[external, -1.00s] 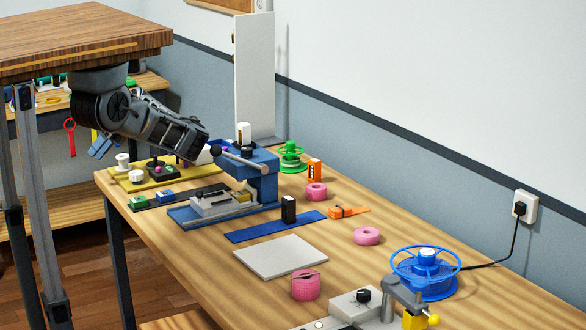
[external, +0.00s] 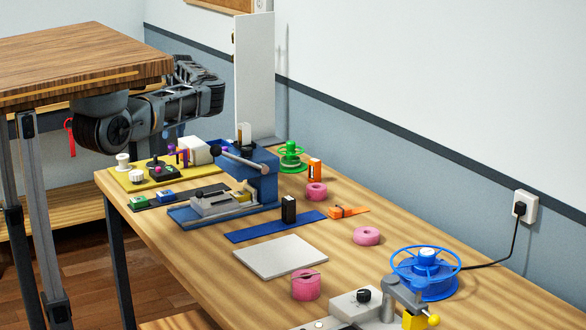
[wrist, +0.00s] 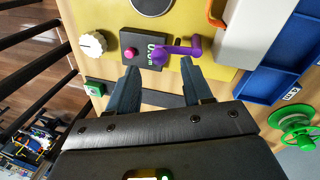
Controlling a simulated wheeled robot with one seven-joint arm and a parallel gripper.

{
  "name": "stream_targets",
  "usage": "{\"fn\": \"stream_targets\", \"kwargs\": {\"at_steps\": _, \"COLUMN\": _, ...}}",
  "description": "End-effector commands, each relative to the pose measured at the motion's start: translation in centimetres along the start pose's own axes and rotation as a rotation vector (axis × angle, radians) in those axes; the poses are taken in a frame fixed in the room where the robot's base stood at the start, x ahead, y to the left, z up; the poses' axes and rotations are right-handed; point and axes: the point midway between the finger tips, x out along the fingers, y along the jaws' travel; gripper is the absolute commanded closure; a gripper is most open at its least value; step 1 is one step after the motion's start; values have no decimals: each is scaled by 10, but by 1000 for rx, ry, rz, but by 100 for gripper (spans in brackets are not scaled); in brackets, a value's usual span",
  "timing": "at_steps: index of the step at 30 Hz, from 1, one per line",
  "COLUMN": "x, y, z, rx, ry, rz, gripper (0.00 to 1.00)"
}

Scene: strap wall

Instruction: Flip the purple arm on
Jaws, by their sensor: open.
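The purple arm (wrist: 181,52) is a bent lever on a small black box with a pink button (wrist: 130,53), on the yellow panel (wrist: 100,15), in the wrist view. In the external view the purple arm (external: 182,154) shows at the far left end of the bench, beside a white box. My gripper (wrist: 159,76) is open and empty. Its two fingers point toward the black box, with the purple arm just ahead of the gap between the tips. I cannot tell how high the tips are above it. In the external view my arm links mostly hide the gripper.
A white knob (wrist: 93,44) sits left of the black box. A white box with an orange handle (wrist: 216,14) stands close at the right. A blue press (external: 262,178) and a tall white panel (external: 254,75) stand nearby. A green spool (wrist: 298,125) is farther off.

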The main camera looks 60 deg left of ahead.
Motion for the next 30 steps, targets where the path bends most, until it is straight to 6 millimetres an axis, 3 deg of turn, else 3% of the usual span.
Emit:
{"fn": "stream_targets", "kwargs": {"at_steps": 7, "x": 30, "y": 1, "z": 0, "rx": -1, "ry": -1, "rz": 2, "gripper": 50}}
{"fn": "stream_targets", "kwargs": {"at_steps": 18, "x": 36, "y": 1, "z": 1, "rx": -2, "ry": -2, "rz": 0, "gripper": 50}}
{"fn": "stream_targets", "kwargs": {"at_steps": 30, "x": 36, "y": 1, "z": 1, "rx": -2, "ry": -2, "rz": 1, "gripper": 88}}
